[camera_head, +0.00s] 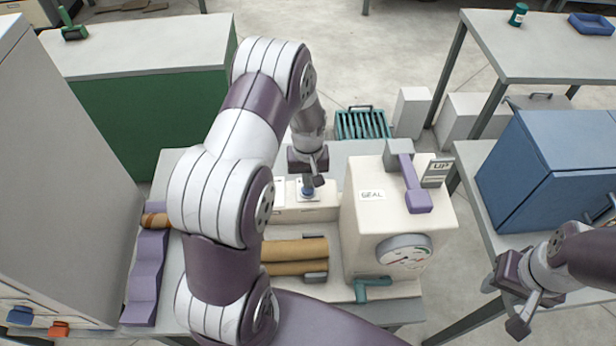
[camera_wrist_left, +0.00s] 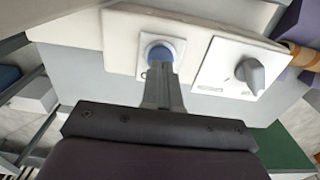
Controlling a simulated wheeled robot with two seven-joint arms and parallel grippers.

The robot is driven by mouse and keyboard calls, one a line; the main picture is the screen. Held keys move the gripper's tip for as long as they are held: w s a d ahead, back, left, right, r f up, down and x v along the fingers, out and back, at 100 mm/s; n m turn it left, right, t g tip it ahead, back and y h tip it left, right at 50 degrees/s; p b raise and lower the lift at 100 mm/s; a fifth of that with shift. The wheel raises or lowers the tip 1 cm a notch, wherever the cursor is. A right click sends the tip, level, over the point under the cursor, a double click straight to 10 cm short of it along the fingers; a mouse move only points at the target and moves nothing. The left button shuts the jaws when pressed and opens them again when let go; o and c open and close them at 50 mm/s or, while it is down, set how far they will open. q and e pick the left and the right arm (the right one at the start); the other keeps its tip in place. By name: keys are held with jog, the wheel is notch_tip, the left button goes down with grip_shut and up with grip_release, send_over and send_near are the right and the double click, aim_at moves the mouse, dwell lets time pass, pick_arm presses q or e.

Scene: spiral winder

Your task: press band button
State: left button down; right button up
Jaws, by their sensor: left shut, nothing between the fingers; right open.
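The blue round band button (camera_head: 308,193) sits on a white plate on the cream control panel of the machine. It also shows in the left wrist view (camera_wrist_left: 160,52), in a pale ring. My left gripper (camera_head: 316,180) is shut and empty, with its fingertips right at the button. In the left wrist view the closed fingers (camera_wrist_left: 158,72) overlap the button's lower edge; I cannot tell whether they touch it or press it. My right gripper (camera_head: 522,312) is open and empty at the lower right, away from the machine.
A grey rotary knob (camera_wrist_left: 250,74) on a white plate is beside the button. The cream machine housing (camera_head: 370,221) with a gauge (camera_head: 404,252) and purple lever (camera_head: 413,184) stands just right of my left gripper. Brown rolls (camera_head: 295,250) lie in front. A blue box (camera_head: 560,165) stands at right.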

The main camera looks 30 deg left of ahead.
pick_arm(q)
jog(key=shift+f, duration=0.6)
